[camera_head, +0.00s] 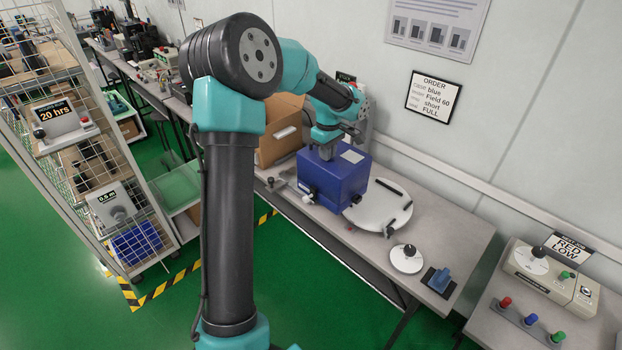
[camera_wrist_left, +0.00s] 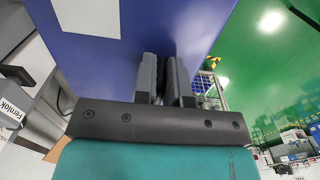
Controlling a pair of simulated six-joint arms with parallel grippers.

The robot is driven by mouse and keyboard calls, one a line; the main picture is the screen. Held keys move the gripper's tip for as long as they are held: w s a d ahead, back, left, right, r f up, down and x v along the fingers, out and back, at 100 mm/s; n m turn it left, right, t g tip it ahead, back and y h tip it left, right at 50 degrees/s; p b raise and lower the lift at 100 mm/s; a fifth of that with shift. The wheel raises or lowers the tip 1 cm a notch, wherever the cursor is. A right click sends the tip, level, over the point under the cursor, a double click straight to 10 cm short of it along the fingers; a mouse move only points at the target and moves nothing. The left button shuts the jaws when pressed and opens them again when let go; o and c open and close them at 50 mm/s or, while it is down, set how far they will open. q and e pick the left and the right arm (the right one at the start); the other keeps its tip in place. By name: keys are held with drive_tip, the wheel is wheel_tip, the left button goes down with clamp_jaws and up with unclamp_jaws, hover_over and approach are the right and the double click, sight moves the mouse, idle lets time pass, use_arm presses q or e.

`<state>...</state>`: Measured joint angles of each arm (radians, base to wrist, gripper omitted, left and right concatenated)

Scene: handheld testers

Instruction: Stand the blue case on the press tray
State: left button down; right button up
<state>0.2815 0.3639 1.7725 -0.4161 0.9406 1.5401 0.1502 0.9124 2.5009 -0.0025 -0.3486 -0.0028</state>
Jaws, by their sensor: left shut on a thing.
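The blue case (camera_head: 336,184) is a boxy block with a pale label on top, upright at the back bench, left of the round white plate (camera_head: 385,210). I cannot tell whether the case touches the bench or hangs just above it. My left gripper (camera_head: 327,150) is above the case and shut on it at its top. In the left wrist view the blue case (camera_wrist_left: 190,25) fills the upper middle, with the two gripper fingers (camera_wrist_left: 166,75) close together against it. No part is clearly marked as the press tray. My right gripper is not in view.
A cardboard box (camera_head: 280,128) stands behind and left of the case. A white disc with a black knob (camera_head: 407,258) and a small blue block on a dark pad (camera_head: 440,281) lie at the bench's near right. A wire rack (camera_head: 95,150) stands at the left.

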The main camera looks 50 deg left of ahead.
sight(305, 159)
use_arm(q)
drive_tip(key=s+a, duration=0.1)
drive_tip(key=s, duration=0.1)
drive_tip(key=s+a+f, duration=0.1)
drive_tip(key=s, duration=0.1)
drive_tip(key=s+a, duration=0.1)
drive_tip(key=s, duration=0.1)
drive_tip(key=shift+a+f, duration=0.25)
drive_tip(key=shift+f, duration=0.1)
drive_tip(key=shift+w, duration=0.1)
drive_tip(key=w+a+f, duration=0.1)
drive_tip(key=w+a, duration=0.9)
drive_tip(key=a, duration=0.1)
drive_tip(key=shift+a+f, duration=0.2)
drive_tip(key=shift+a, duration=0.05)
drive_tip(key=shift+w+a, duration=0.1)
drive_tip(key=shift+w+a+f, duration=0.15)
drive_tip(key=shift+f, duration=1.75)
